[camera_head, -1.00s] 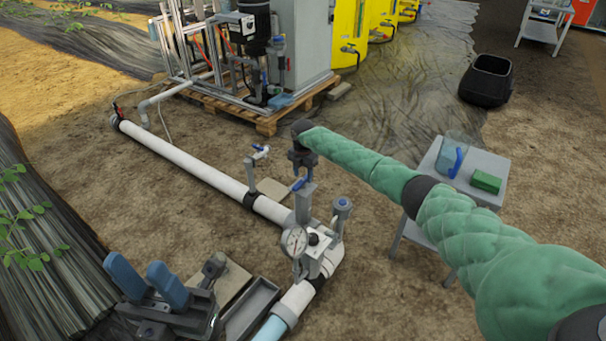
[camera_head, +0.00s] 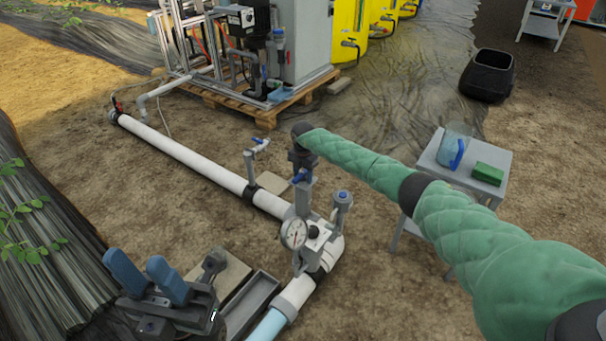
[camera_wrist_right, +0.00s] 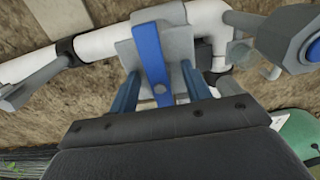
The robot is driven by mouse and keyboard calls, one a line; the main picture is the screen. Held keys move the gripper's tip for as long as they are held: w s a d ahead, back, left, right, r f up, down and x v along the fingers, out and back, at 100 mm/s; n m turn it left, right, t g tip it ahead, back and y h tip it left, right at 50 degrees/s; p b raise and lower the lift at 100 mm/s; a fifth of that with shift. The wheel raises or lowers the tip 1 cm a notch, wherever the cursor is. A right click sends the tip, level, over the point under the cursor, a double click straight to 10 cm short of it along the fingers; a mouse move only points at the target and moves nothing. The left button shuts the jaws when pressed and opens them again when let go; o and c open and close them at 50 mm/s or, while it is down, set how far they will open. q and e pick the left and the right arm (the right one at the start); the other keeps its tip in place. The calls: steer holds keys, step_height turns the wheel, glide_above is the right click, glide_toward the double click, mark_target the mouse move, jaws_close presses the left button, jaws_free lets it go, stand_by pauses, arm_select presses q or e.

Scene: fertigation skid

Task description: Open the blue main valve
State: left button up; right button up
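The blue main valve's lever (camera_head: 300,176) sits on a grey upright body on the white pipe, directly below my right gripper (camera_head: 302,160). In the right wrist view the blue lever (camera_wrist_right: 150,60) lies between the two blue fingers of my right gripper (camera_wrist_right: 160,78). The fingers are apart, one on each side, with a gap visible; whether either touches the lever is unclear. In the head view my right gripper's fingers are mostly hidden. My left gripper (camera_head: 150,272) is open and empty at the lower left, its two blue fingers spread apart.
A pressure gauge (camera_head: 294,233) and a blue-capped fitting (camera_head: 342,203) stand close to the valve. A side table (camera_head: 433,162) holds a jug and green box. Bare soil lies between pipe and pallet.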

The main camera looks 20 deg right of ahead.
steer(key=shift+f, duration=0.1)
steer(key=shift+s, duration=0.1)
steer(key=c, duration=1)
steer(key=shift+f, duration=0.1)
